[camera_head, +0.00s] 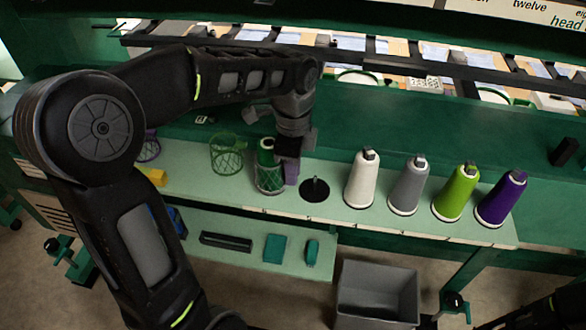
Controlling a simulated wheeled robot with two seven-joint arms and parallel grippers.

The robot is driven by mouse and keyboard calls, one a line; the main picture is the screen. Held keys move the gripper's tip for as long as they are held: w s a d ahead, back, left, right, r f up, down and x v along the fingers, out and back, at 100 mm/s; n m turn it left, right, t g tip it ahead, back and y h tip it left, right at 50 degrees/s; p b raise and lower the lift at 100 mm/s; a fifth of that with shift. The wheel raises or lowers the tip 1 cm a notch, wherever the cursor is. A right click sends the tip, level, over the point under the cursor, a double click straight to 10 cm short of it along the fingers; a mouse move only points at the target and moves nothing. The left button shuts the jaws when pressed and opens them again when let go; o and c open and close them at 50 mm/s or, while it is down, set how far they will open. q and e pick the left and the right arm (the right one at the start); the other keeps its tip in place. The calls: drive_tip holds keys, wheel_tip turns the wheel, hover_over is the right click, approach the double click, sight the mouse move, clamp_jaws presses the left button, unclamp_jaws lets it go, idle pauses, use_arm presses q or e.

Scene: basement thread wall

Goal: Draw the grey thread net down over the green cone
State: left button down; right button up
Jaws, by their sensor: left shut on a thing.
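A dark green cone (266,150) stands on the pale green shelf near the middle, with the grey thread net (269,181) around its lower part. The cone's top shows above the net. My left gripper (290,172) reaches down at the right side of the cone and is shut on the net's edge; its fingers hide part of the cone and net. The exact grip point is hard to see. My right gripper is not in view.
A black disc with a peg (314,190) is just right of the gripper. White (361,182), grey (408,188), lime green (456,195) and purple (500,202) cones stand further right. A green net (226,155) stands left. A grey bin (376,292) is below.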

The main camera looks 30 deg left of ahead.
use_arm(q)
drive_tip(key=shift+f, duration=0.2)
idle(0.5)
drive_tip(key=shift+f, duration=0.15)
drive_tip(key=c, duration=1.3)
unclamp_jaws()
wheel_tip(320, 180, up, 8)
drive_tip(key=shift+b, duration=0.35)
